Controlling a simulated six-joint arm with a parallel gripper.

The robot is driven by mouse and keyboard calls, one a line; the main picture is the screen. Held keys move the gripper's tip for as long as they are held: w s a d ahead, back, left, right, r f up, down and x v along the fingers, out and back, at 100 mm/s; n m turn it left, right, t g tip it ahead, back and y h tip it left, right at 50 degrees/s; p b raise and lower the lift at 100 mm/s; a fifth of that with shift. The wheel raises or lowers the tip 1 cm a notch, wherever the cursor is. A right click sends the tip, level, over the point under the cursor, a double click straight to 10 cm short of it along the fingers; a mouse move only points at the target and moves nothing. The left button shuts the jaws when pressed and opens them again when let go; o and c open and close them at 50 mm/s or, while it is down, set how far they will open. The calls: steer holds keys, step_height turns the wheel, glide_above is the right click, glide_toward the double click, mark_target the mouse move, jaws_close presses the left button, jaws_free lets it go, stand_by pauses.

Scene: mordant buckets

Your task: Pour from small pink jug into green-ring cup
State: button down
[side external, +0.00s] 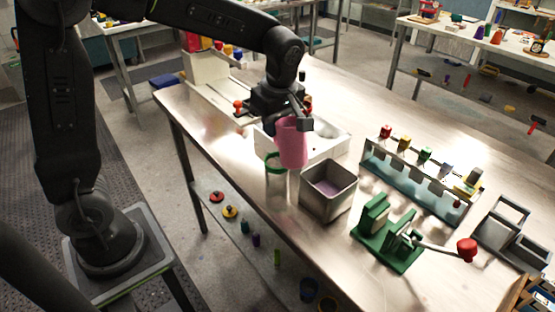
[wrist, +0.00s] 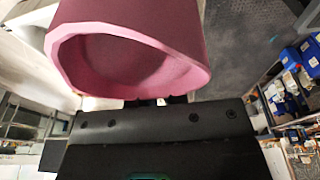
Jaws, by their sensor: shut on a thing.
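The small pink jug (side external: 292,146) hangs in my gripper (side external: 296,121), which is shut on it above the table's near edge. It looks close to upright, with a slight tilt I cannot measure. In the wrist view the pink jug (wrist: 140,45) fills the upper middle, its wide mouth facing the camera; I see no clear contents. The green-ring cup (side external: 276,186) is clear, with a green band (side external: 273,162) at its top. It stands just left of and below the jug in the side view. Whether they touch is unclear.
A square metal bin (side external: 328,190) stands right of the cup. A white tray (side external: 330,137) lies behind the jug. A green press with a red-knobbed lever (side external: 388,235) and a rack of coloured-top containers (side external: 420,182) stand farther right. The table's near edge is close to the cup.

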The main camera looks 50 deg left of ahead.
steer(key=shift+f+h, duration=0.3)
steer(key=shift+f, duration=0.05)
steer(key=shift+d+f+h, duration=0.1)
steer(key=shift+f+h, duration=0.4)
steer(key=shift+f, duration=0.1)
stand_by(0.8)
steer(key=shift+f+h, duration=0.2)
steer(key=shift+h, duration=0.2)
stand_by(0.9)
steer(key=shift+f+h, duration=0.2)
steer(key=shift+h, duration=0.3)
stand_by(0.9)
steer(key=shift+d+f+h, duration=0.1)
steer(key=shift+d+h, duration=0.2)
steer(key=shift+h, duration=1)
stand_by(2.2)
